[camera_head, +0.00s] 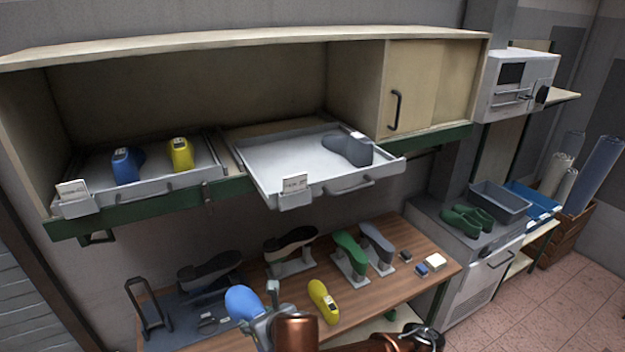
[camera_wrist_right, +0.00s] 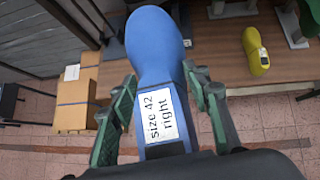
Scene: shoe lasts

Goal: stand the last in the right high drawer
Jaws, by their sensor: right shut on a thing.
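My right gripper (camera_head: 266,314) is shut on a blue last (camera_head: 242,302), which it holds over the front of the wooden bench. In the right wrist view the green fingers of the gripper (camera_wrist_right: 160,82) lie on both sides of the blue last (camera_wrist_right: 156,45). Its white label reads "size 42 right". The right high drawer (camera_head: 270,176) is pulled out above the bench, with a label card on its front. A grey last (camera_head: 348,149) is inside it, at the back right. My left gripper is not in view.
The left high drawer (camera_head: 207,175) holds a blue last (camera_head: 127,166) and a yellow last (camera_head: 182,155). Another yellow last (camera_head: 323,301) is on the bench (camera_head: 385,290), near several shoe soles on stands. The right drawer's left and front areas are bare.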

